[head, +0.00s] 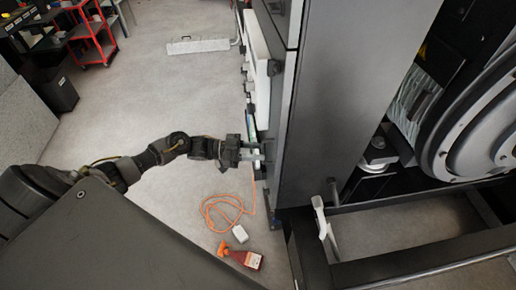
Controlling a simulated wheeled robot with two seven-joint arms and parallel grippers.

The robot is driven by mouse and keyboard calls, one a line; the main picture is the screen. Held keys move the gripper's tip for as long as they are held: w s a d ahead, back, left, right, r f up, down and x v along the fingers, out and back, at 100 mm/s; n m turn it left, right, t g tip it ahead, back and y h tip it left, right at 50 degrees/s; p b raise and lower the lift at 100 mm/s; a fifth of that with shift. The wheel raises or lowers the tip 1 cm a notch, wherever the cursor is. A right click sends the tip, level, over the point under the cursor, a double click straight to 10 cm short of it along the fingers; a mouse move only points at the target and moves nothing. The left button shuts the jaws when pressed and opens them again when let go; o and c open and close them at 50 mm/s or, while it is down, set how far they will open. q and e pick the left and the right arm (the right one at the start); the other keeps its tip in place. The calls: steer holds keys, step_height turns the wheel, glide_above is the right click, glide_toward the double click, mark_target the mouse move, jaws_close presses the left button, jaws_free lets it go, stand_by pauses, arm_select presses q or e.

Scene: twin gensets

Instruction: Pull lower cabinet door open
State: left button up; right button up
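The grey cabinet (325,95) stands upright in the middle of the head view. Its narrow left side, with the lower door (284,115), is seen at a steep angle. My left gripper (264,150) reaches in from the left, with its fingers pointing right at the edge of this lower part. The two fingers show as separate, with a gap between them. I cannot tell whether they touch the door, and any handle there is hidden or too small to make out. My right gripper is not in view.
An orange cable (226,206), a small white block (240,234) and a red-orange bottle (246,259) lie on the floor below my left gripper. A genset with a big round housing (482,125) and a dark frame (425,262) fill the right. The floor at left centre is open.

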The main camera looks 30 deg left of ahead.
arm_select(q)
steer(key=shift+w+d, duration=0.1)
steer(key=shift+d, duration=0.15)
jaws_close()
steer(key=shift+a+f, duration=0.1)
steer(key=shift+a, duration=0.05)
